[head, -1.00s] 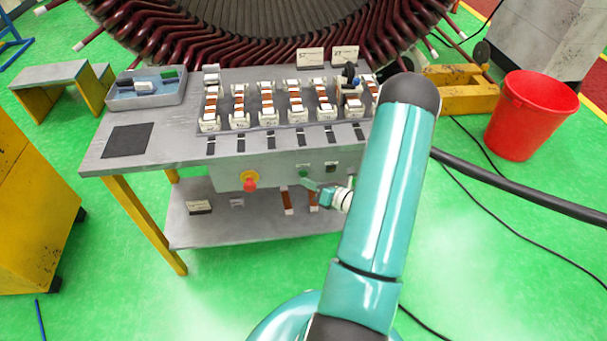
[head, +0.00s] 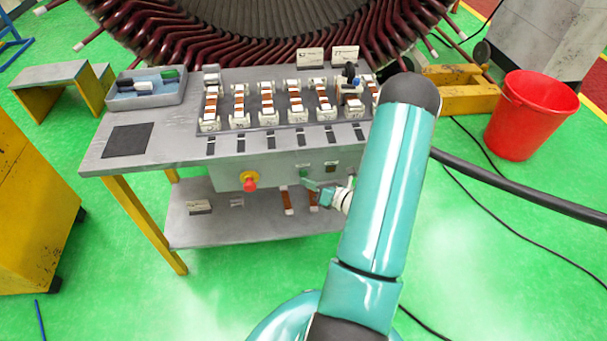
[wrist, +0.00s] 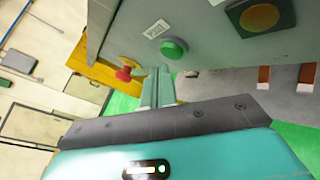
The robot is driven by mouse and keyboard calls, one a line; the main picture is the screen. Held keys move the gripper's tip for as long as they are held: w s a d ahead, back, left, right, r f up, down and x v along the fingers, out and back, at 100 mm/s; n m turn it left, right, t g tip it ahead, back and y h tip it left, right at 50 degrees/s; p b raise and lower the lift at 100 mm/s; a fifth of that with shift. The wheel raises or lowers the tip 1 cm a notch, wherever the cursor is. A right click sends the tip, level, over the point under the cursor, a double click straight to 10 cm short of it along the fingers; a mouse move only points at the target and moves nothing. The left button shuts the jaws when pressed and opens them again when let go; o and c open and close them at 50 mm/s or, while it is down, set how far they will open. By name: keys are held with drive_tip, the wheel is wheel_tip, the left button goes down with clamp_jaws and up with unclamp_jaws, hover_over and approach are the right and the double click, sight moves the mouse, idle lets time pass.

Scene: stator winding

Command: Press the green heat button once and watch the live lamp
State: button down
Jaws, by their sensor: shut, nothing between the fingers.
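The green heat button (wrist: 173,48) sits on the grey front panel of the bench and also shows in the head view (head: 304,173). A round amber lamp (wrist: 259,16) in a dark square frame is on the same panel, to the right of the button; it also shows small in the head view (head: 331,167). Its face looks dull orange, and I cannot tell whether it is lit. My gripper (wrist: 158,72) is shut and empty. Its fingertips are just below the button, appearing slightly apart from it; the head view (head: 308,184) shows it there too.
A red mushroom button (wrist: 125,74) on a yellow base lies left of the green one. The bench top (head: 100,160) carries rows of coil pieces and a blue-grey tray (head: 146,101). A lower shelf (head: 200,238) runs under the panel. A red bucket (head: 530,115) stands right.

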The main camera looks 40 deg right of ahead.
drive_tip(key=shift+w+d, duration=0.1)
drive_tip(key=shift+w, duration=0.05)
drive_tip(key=shift+w+d, duration=0.15)
drive_tip(key=shift+w, duration=0.05)
drive_tip(key=shift+w+d, duration=0.2)
drive_tip(key=shift+w, duration=0.1)
idle(1.4)
drive_tip(key=shift+s+a, duration=0.45)
drive_tip(key=shift+s, duration=0.2)
drive_tip(key=shift+s, duration=0.1)
drive_tip(key=shift+s+a, duration=0.7)
drive_tip(key=shift+s, duration=0.3)
drive_tip(key=shift+s+a, duration=0.7)
drive_tip(key=shift+s, duration=0.3)
drive_tip(key=shift+r, duration=0.1)
